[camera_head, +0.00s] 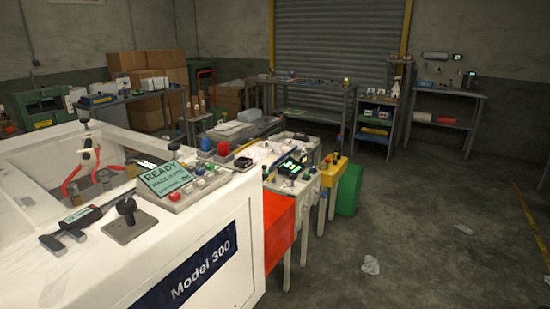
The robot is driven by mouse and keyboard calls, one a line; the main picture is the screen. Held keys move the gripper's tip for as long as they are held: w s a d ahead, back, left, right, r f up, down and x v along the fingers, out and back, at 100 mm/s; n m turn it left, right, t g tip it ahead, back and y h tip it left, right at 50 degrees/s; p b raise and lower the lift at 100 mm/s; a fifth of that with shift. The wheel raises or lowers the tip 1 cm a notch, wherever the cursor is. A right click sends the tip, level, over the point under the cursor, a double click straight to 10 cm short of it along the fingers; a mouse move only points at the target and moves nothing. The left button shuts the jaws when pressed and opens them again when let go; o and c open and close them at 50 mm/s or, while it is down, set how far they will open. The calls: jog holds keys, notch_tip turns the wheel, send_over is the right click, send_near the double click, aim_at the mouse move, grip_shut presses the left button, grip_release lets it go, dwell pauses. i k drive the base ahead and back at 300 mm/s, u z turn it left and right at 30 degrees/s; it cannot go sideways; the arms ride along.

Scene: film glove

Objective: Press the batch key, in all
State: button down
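A white machine (90,275) marked "Model 300" fills the left foreground. On its top right corner sits a grey control panel (205,190) with a tilted screen (165,178). The screen reads "READY" above smaller lines that I cannot read surely. Beside the screen is a cluster of small coloured keys, with a larger red button (175,196) at the front. The key labels are too small to read, so I cannot tell which one is the batch key. My gripper is not in view.
A black-knobbed lever (126,211) and a dark tool with a small display (72,228) lie left of the panel. An open well with red parts lies behind. Benches with equipment (290,185) stand behind right. The concrete floor (430,250) is mostly clear, with crumpled scraps.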

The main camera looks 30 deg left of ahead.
aim_at(219, 170)
jog(key=u, duration=0.45)
jog(key=i, duration=0.9)
jog(key=u, duration=0.8)
